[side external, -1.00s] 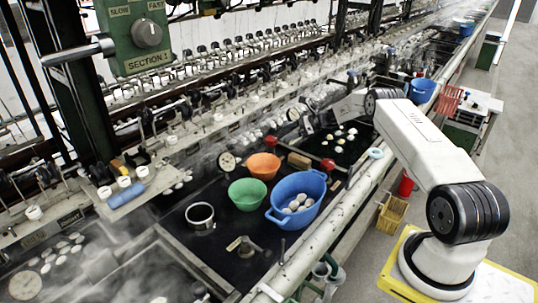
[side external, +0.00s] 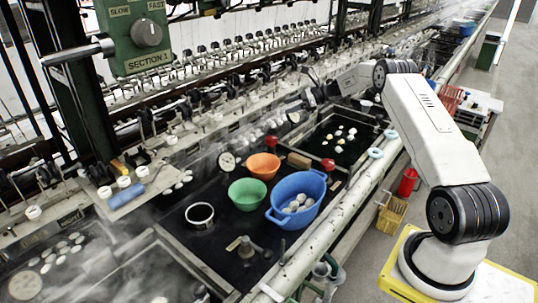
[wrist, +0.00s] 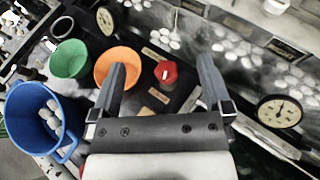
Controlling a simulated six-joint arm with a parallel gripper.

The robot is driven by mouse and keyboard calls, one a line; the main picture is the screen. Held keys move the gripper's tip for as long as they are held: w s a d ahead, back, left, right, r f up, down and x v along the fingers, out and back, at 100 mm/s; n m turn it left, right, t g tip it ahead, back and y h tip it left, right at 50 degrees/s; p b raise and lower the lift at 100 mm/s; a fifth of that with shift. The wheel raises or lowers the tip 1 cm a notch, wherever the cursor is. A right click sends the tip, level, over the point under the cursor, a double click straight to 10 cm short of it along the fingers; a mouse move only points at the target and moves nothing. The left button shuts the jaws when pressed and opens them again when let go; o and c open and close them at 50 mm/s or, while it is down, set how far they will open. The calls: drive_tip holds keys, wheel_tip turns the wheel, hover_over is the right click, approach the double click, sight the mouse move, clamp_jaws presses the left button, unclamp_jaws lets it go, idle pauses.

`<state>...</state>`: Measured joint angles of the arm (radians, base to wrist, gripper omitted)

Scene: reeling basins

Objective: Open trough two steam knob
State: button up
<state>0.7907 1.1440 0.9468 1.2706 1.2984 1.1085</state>
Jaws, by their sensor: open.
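A red knob (wrist: 166,72) shows between and ahead of my fingers in the wrist view. In the side external view it appears as a red knob (side external: 272,142) behind the orange bowl (side external: 263,166). A second red knob (side external: 328,165) sits by the blue basin's far rim; which knob belongs to which trough I cannot tell. My gripper (wrist: 162,82) is open and empty, its two fingers wide apart, apart from the knob. In the side external view my gripper (side external: 309,97) is over the back of the farther trough, small and partly blurred by steam.
A blue basin (side external: 283,192) with pale cocoons and a green bowl (side external: 247,193) stand on the dark bench with the orange bowl. A wooden block (side external: 299,160) lies by the red knobs. A dial gauge (wrist: 280,110) is right of my fingers. A dark trough (side external: 343,151) holds floating cocoons.

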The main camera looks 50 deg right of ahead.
drive_tip(key=w+a+n+g+h, duration=0.3)
drive_tip(key=a+n+g+h, duration=0.45)
drive_tip(key=n+h, duration=0.75)
drive_tip(key=n+y, duration=0.3)
approach(271, 138)
drive_tip(key=f, duration=0.1)
drive_tip(key=shift+w+d+f, duration=0.2)
drive_tip(key=shift+w+d, duration=0.1)
drive_tip(key=shift+x, duration=3.9)
